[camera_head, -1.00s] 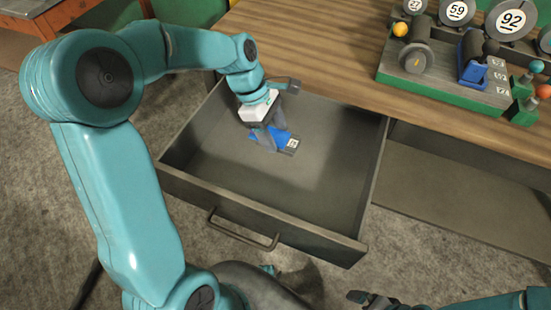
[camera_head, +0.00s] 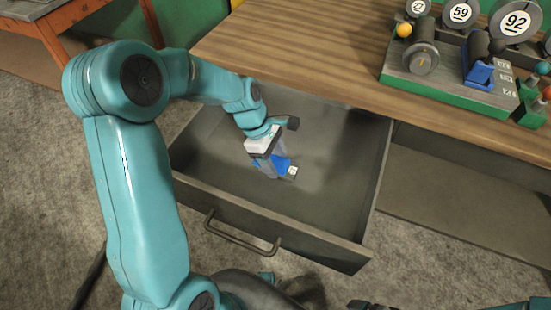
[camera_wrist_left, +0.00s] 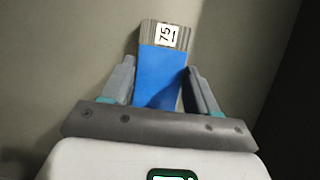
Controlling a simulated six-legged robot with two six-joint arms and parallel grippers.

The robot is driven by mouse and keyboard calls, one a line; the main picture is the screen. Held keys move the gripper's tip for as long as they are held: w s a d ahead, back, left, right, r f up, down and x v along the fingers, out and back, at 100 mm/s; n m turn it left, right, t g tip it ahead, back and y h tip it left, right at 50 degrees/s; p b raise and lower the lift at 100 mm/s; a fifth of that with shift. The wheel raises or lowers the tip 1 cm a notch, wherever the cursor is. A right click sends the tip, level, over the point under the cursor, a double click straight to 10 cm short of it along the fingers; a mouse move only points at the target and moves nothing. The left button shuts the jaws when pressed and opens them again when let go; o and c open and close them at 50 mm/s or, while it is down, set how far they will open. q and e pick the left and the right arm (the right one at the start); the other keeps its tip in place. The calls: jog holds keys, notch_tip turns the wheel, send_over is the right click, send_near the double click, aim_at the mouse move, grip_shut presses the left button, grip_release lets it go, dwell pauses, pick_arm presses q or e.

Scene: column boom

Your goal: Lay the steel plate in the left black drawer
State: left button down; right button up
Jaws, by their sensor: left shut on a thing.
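The steel plate (camera_head: 281,164) is blue with a bare grey ribbed end and a small white number label. My left gripper (camera_head: 269,162) is shut on it, inside the outline of the open black drawer (camera_head: 325,242). In the left wrist view the plate (camera_wrist_left: 160,75) sits between the two fingers (camera_wrist_left: 158,88), its labelled end pointing away from the wrist. I cannot tell whether the plate touches the drawer floor. Only a dark piece of my right gripper (camera_head: 368,304) shows at the bottom edge, and its fingers cannot be made out.
The drawer floor right of the plate is bare. A wooden worktop (camera_head: 300,55) lies behind the drawer. On it a green-edged rack (camera_head: 450,90) holds numbered discs and a blue block. A lower shelf (camera_head: 460,185) is open and empty at the right.

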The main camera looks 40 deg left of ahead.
pick_arm(q)
jog(key=shift+f, duration=0.2)
jog(key=shift+c, duration=1.4)
grip_release()
jog(key=shift+r, duration=0.1)
jog(key=shift+r, duration=0.15)
jog(key=p+v, duration=0.2)
jog(key=v, duration=1)
jog(key=shift+p, duration=0.3)
